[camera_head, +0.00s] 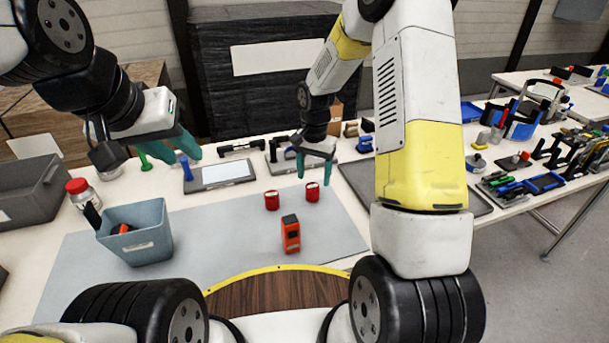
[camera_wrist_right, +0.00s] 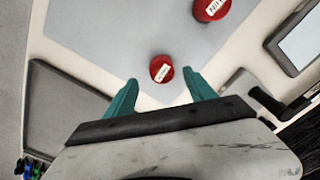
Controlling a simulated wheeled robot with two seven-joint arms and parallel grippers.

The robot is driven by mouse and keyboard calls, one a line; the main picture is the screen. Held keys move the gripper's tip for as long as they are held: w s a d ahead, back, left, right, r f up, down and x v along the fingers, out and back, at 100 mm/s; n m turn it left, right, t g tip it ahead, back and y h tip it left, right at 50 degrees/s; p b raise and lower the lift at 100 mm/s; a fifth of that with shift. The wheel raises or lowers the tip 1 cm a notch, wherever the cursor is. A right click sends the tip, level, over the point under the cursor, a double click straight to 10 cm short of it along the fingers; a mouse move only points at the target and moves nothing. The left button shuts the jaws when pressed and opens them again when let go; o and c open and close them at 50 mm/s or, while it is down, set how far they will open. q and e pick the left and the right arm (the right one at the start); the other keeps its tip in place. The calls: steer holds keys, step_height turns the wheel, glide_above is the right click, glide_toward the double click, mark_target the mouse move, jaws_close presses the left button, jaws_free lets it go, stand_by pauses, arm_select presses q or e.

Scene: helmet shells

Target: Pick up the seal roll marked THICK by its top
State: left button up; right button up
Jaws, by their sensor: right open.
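Two short red seal rolls with white labels stand on the grey mat. The right-hand roll (camera_head: 312,192) shows in the right wrist view (camera_wrist_right: 161,69) just beyond and between the fingertips; its label is too small to read surely. The left-hand roll (camera_head: 272,200) is further off in the right wrist view (camera_wrist_right: 210,9), and its partly cut-off label seems to read THIN. My right gripper (camera_head: 316,172) is open and empty above the right-hand roll, its teal fingers apart from it. My left gripper (camera_head: 185,150) hangs over the table's left side, holding nothing visible.
An orange device (camera_head: 290,234) stands on the mat (camera_head: 220,250) in front of the rolls. A blue-grey bin (camera_head: 148,245) is at the left, beside a red-lidded jar (camera_head: 82,195). A dark tray (camera_head: 355,180) lies to the right. The mat's middle is mostly clear.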

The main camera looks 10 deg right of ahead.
mark_target(313, 186)
step_height(313, 186, down, 6)
steer(key=shift+w+a+r, duration=0.1)
steer(key=shift+w+r, duration=0.05)
steer(key=shift+r, duration=0.1)
jaws_close()
